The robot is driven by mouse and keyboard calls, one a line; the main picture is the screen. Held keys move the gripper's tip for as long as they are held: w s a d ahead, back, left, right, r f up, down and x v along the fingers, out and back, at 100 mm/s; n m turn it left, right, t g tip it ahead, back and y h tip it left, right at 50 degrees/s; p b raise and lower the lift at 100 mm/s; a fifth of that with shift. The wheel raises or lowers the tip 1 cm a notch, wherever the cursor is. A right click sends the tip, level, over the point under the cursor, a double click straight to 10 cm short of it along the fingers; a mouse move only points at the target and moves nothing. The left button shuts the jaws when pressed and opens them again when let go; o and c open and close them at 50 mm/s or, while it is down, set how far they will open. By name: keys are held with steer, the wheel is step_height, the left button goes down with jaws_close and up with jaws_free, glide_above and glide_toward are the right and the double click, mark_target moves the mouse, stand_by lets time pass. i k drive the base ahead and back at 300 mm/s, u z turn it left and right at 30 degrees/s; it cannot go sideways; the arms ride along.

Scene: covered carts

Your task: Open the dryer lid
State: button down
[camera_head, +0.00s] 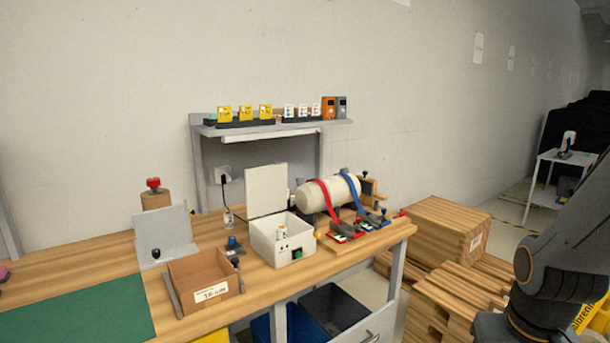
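A white box with a green button on its front, which looks like the dryer (273,249), stands on the wooden workbench near the middle of the view. Its lid (266,190) stands upright at the back edge, so the box is open at the top. A small white item with orange marks (282,233) shows at the opening. My arm's dark links fill the lower right, well to the right of the bench. My gripper is out of view.
A white cylinder (312,198) with red and blue straps lies just right of the box. A cardboard box (193,293) stands to its left on the bench (258,287). A shelf (342,122) rises behind. Wooden crates (447,224) stand right of the bench.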

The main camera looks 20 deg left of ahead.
mark_target(266, 186)
steer(key=z, duration=0.15)
steer(key=i, duration=0.7)
steer(key=u, duration=0.65)
steer(key=i, duration=0.65)
steer(key=u, duration=0.7)
